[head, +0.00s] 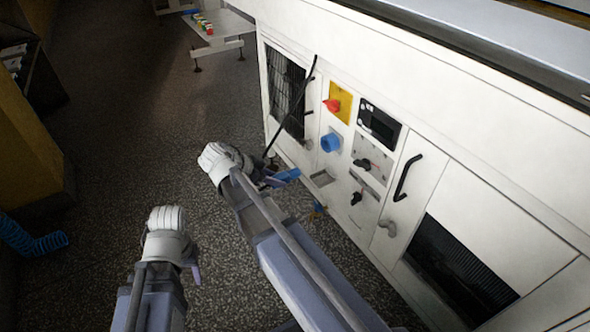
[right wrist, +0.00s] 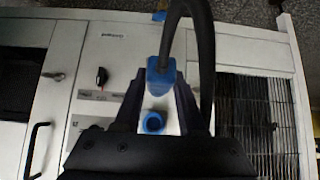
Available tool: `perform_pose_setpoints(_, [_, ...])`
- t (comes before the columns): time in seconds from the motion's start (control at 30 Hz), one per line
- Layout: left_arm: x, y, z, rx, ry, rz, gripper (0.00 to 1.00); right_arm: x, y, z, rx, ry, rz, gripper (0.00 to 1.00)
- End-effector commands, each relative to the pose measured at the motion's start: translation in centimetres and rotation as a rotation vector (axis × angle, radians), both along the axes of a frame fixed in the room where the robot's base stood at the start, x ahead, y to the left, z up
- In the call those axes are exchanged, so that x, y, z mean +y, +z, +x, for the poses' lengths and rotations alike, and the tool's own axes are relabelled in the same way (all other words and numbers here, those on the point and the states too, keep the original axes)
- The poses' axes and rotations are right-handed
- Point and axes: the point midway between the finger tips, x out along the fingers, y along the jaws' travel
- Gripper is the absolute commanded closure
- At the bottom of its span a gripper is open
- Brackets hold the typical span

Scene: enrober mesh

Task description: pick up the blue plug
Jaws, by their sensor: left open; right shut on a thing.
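The blue plug (head: 286,175) is on the end of a black cable (head: 313,76). My right gripper (head: 274,180) is shut on it beside the white machine's front, off the floor. In the right wrist view the plug (right wrist: 160,76) sits between the two dark fingers, with the cable (right wrist: 201,50) looping past them. A round blue socket (head: 330,142) is on the machine's panel, apart from the plug; it also shows in the right wrist view (right wrist: 153,122). My left gripper (head: 190,264) is open, low and left, away from the machine; its fingers are mostly hidden.
The white machine (head: 480,120) carries a red knob on a yellow plate (head: 338,103), a dark display (head: 378,125), black knobs (head: 356,198) and a door handle (head: 407,177). A blue coiled hose (head: 32,240) lies at left. The speckled floor (head: 130,130) is clear between.

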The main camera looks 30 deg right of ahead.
Motion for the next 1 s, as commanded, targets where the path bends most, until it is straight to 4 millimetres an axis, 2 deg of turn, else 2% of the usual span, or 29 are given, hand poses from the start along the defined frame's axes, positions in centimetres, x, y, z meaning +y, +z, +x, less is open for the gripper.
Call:
perform_pose_setpoints(0.03, [0.0,0.0,0.0,0.000,0.000,0.000,0.50,1.4,0.0,0.0,0.000,0.006,-0.001,1.00])
perform_pose_setpoints(0.1, [0.0,0.0,0.0,0.000,0.000,0.000,0.50,3.0,0.0,-0.1,0.000,0.004,-0.002,1.00])
perform_pose_setpoints(0.3, [0.0,0.0,0.0,0.000,0.000,0.000,0.50,6.4,0.0,-0.4,0.000,0.003,-0.001,1.00])
perform_pose_setpoints(0.6, [0.0,0.0,0.0,0.000,0.000,0.000,0.50,8.2,0.0,-0.6,0.000,0.000,-0.001,1.00])
perform_pose_setpoints(0.77, [0.0,0.8,0.0,0.000,0.000,0.000,0.50,7.5,0.8,-0.6,0.000,-0.003,-0.001,1.00])
perform_pose_setpoints(1.0, [0.0,4.8,0.0,0.001,-0.003,0.002,0.50,1.9,4.8,0.0,-0.001,-0.006,0.000,1.00])
